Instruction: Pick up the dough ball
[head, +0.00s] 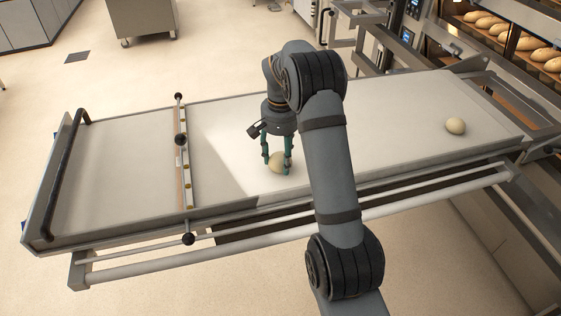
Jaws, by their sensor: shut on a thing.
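A pale, round dough ball (276,161) is near the middle of the long loading table in the head view. My gripper (277,168) points down over it with its green fingers on either side, shut on it. The ball is at or close to the table surface; I cannot tell whether it touches. The right finger and my arm hide part of what lies behind them. A second dough ball (455,126) lies on the table toward the right end, apart from my gripper.
The loading table (130,160) has raised edges, a black handle (60,170) at the left and a crossbar (183,165) with black knobs left of my gripper. Ovens with several loaves (540,55) stand at the upper right. The table between the two balls is clear.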

